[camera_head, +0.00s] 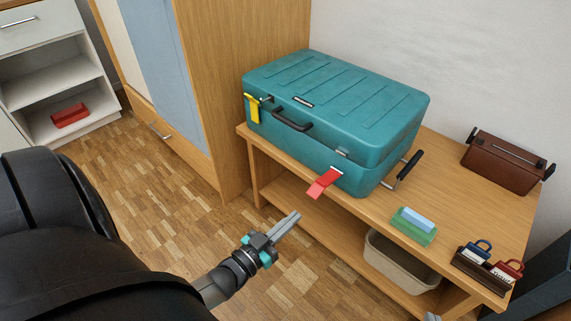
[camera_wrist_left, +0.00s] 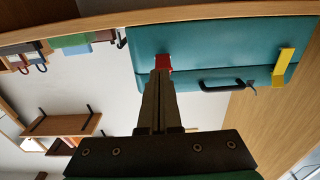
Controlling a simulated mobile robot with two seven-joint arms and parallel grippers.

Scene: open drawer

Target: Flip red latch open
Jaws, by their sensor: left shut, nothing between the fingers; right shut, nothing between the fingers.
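The teal suitcase (camera_head: 335,110) lies flat on a wooden bench with its lid down. Its red latch (camera_head: 323,183) is on the front near the right corner, and its flap sticks outward and down from the seam. In the left wrist view the red latch (camera_wrist_left: 163,62) is just beyond my fingertips. My left gripper (camera_head: 296,216) is shut and empty, in front of the suitcase, below and left of the latch, apart from it in the head view. Only a small tip of my right gripper (camera_head: 432,316) shows at the bottom edge.
A yellow latch (camera_head: 252,108) and black handle (camera_head: 292,120) are on the suitcase front. A green-and-blue block stack (camera_head: 414,226), padlocks in a holder (camera_head: 483,265) and a brown case (camera_head: 505,162) stand right. A beige bin (camera_head: 400,265) sits below. The floor in front is clear.

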